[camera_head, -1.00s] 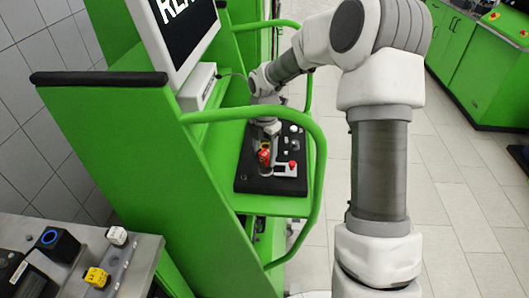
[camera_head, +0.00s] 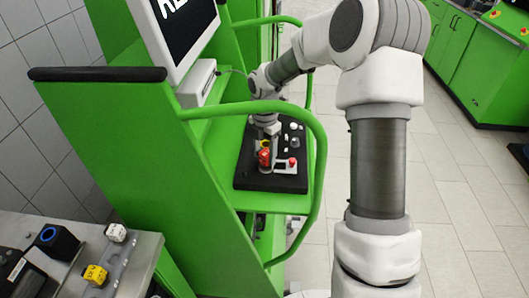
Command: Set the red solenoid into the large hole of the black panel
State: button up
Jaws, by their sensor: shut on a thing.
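The red solenoid (camera_head: 264,158) is upright at the black panel (camera_head: 244,172), near its left front part. My gripper (camera_head: 264,145) points down over the solenoid and is shut on it. The panel lies on the green bench shelf. The solenoid and gripper hide the panel surface behind them, and the large hole cannot be made out. I cannot tell whether the solenoid's lower end is in a hole or just above the panel.
A light plate with a red button (camera_head: 292,162) sits on the panel right of the solenoid. Small light fittings (camera_head: 294,126) stand farther back. A green rail (camera_head: 318,190) curves around the bench front. A grey side table (camera_head: 140,265) holds yellow, white and black parts.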

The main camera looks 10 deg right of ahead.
jog(key=shift+f, duration=0.5)
jog(key=o, duration=1.3)
jog(key=shift+r, duration=0.1)
jog(key=shift+r+p, duration=3.15)
jog(key=shift+r, duration=0.8)
